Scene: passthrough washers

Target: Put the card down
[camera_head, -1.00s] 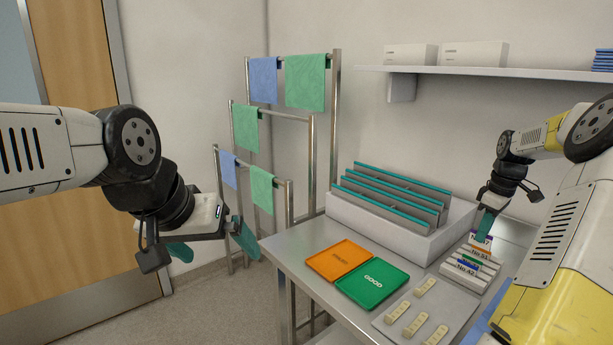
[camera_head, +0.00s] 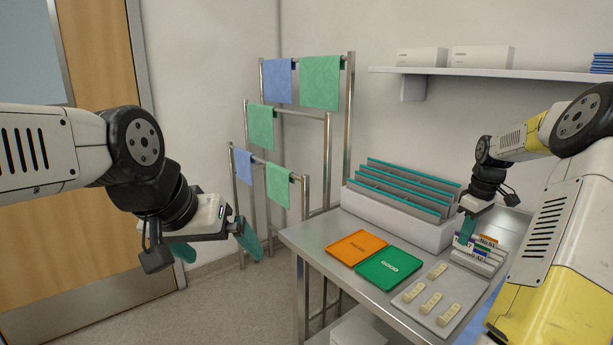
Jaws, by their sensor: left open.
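A small white card with a purple mark (camera_head: 463,243) hangs at the teal fingertips of my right gripper (camera_head: 468,229). The gripper appears shut on its upper edge, and the text on it is mostly unreadable. The card is at the left side of the card rack (camera_head: 482,264), which holds labelled cards, one reading No S1 (camera_head: 488,240). I cannot tell whether the card touches the rack or the table. My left gripper (camera_head: 217,248) is open and empty, left of the table, with its teal fingers spread.
The steel table (camera_head: 322,238) bears an orange tray (camera_head: 357,247), a green GOOD tray (camera_head: 388,266), a pale mat (camera_head: 440,312) with several cream blocks, and a white divided bin (camera_head: 400,222). Towel racks (camera_head: 350,130) stand behind left. A shelf (camera_head: 500,72) hangs above.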

